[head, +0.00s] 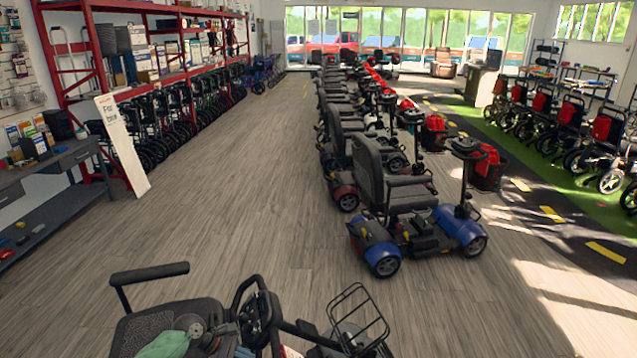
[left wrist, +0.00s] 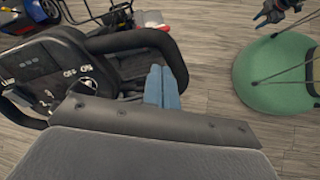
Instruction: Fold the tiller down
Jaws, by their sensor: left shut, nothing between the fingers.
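The scooter in front of me has its tiller (head: 258,316) at the bottom of the head view, with black loop handles, standing raised between the seat (head: 150,325) and the wire basket (head: 357,318). In the left wrist view the tiller's dark console (left wrist: 65,72), with white markings, fills the left side, and a black loop handle (left wrist: 130,40) curves toward the middle. My left gripper (left wrist: 163,70) is shut, its two blue fingers together beside the handle loop. I cannot tell whether they touch it.
A row of parked scooters (head: 392,205) runs away to the right of centre. A workbench (head: 50,165) and a leaning white sign (head: 122,145) stand at the left. A rounded green object (left wrist: 275,82) with cords shows at the wrist view's right. The floor between is clear.

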